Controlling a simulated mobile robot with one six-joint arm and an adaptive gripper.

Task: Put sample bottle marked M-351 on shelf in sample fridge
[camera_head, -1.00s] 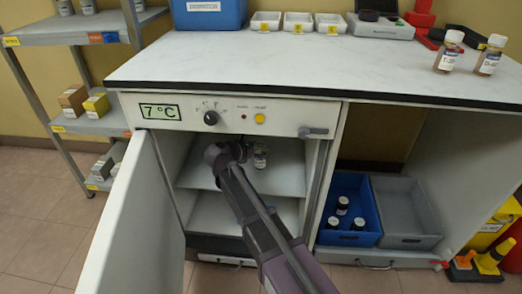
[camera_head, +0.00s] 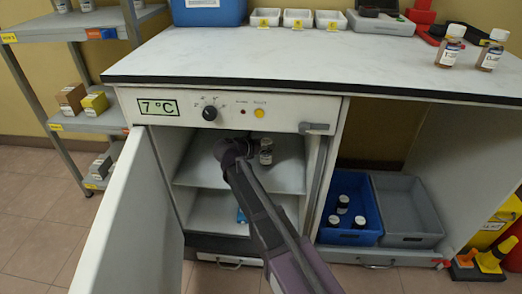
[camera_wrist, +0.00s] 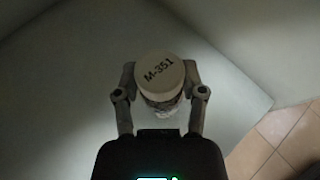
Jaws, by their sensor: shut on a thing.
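The sample bottle (camera_head: 266,153) is inside the open fridge, at the upper shelf (camera_head: 285,178). In the wrist view its pale cap (camera_wrist: 160,70) reads M-351. My gripper (camera_wrist: 160,82) is shut on the bottle, with one finger on each side just below the cap. The bottle looks upright, over the plain shelf surface (camera_wrist: 60,105). I cannot tell whether its base touches the shelf. My arm hides part of the fridge interior in the head view.
The fridge door (camera_head: 130,225) stands open at the left. A lower shelf (camera_head: 212,212) is below. Two amber bottles (camera_head: 451,48) (camera_head: 491,52) stand on the worktop.

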